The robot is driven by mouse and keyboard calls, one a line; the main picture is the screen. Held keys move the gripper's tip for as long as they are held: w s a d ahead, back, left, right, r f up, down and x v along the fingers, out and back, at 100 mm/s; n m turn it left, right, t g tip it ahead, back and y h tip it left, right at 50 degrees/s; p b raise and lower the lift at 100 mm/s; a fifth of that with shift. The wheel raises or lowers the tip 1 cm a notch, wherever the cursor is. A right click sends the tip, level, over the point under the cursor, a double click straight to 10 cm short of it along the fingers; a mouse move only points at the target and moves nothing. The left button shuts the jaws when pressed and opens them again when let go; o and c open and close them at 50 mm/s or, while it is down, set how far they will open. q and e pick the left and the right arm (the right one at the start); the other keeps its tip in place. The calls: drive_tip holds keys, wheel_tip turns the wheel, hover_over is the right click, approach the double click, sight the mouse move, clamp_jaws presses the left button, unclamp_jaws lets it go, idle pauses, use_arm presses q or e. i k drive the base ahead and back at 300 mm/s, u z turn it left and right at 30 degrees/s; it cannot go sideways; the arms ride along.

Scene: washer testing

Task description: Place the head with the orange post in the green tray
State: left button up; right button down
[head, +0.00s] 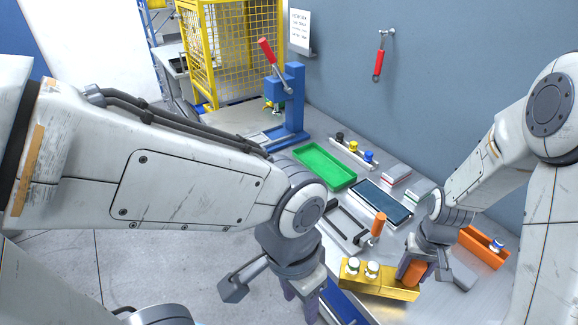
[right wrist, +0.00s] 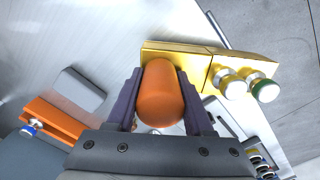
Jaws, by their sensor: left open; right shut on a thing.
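An orange post (head: 413,272) is held between the purple fingers of my right gripper (head: 418,268). In the right wrist view the orange post (right wrist: 160,95) fills the gap between the fingers, at the end of a gold block (right wrist: 190,60); whether it still touches the block is unclear. Its head is hidden. A second orange cylinder (head: 379,222) stands by a dark fixture with a silver piece near its foot. The green tray (head: 325,166) is empty, at the back middle of the bench. My left gripper (head: 300,298) is open and empty, left of the gold block (head: 378,283), pointing down.
A dark tablet-like panel (head: 382,201) lies between tray and right gripper. An orange bin (head: 484,248) is at right.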

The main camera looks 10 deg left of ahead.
sight(323, 167)
drive_tip(key=u, duration=2.05)
drive_tip(key=i, duration=2.5)
drive_tip(key=z, duration=3.05)
